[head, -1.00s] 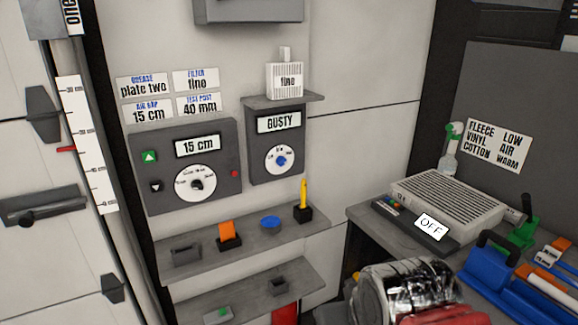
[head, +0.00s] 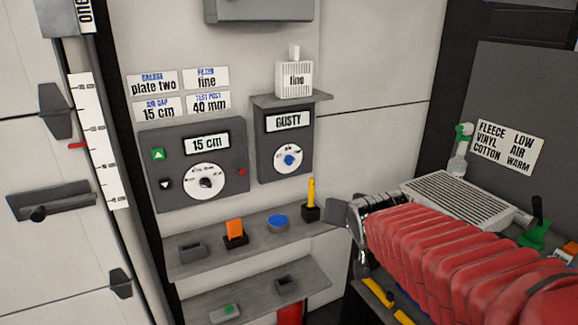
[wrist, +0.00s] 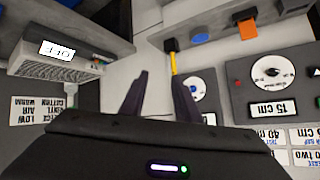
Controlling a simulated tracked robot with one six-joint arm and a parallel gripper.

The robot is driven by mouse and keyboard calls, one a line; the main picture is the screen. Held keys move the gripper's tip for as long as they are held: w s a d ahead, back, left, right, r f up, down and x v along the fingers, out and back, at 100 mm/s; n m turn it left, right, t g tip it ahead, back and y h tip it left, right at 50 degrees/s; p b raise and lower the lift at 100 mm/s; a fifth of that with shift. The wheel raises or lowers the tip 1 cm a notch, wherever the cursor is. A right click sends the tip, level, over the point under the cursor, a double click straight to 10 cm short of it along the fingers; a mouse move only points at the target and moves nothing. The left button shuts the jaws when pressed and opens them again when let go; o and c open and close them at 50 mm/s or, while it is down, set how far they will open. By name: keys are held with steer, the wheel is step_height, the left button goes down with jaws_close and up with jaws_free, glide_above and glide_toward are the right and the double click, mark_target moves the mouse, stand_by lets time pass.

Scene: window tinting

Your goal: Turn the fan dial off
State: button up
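The fan panel (head: 265,165) is a dark grey box on the wall with a display reading GUSTY (head: 289,121). Below the display is its white round dial with a blue knob (head: 289,160). The knob's exact pointing is too small to tell. In the wrist view the picture is upside down, and the white dial (wrist: 200,84) shows partly behind the right finger. My gripper (head: 342,214) is right of and below the dial in the head view, apart from it. In the wrist view its two fingers (wrist: 161,85) stand apart with nothing between them.
Left of it is a similar panel reading 15 cm with a black knob (head: 205,182). A shelf below holds an orange piece (head: 235,229), a blue disc (head: 277,222) and a yellow stick (head: 311,192). A white filter box (head: 294,80) stands above. A grilled unit (wrist: 60,66) shows OFF.

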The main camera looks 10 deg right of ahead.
steer(key=w+d+m+t+y, duration=0.15)
steer(key=w+t, duration=0.25)
steer(key=w, duration=1.1)
steer(key=m+t+y, duration=0.2)
steer(key=t+y, duration=0.1)
steer(key=y, duration=0.3)
glide_toward(292, 163)
steer(key=v, duration=0.6)
steer(key=shift+w+a+r, duration=0.1)
steer(key=shift+w+r, duration=0.15)
steer(key=shift+r, duration=0.1)
steer(key=shift+f+x, duration=0.15)
steer(key=shift+x, duration=3.3)
steer(key=shift+f+x, duration=0.2)
steer(key=shift+x, duration=3.2)
steer(key=shift+c, duration=0.2)
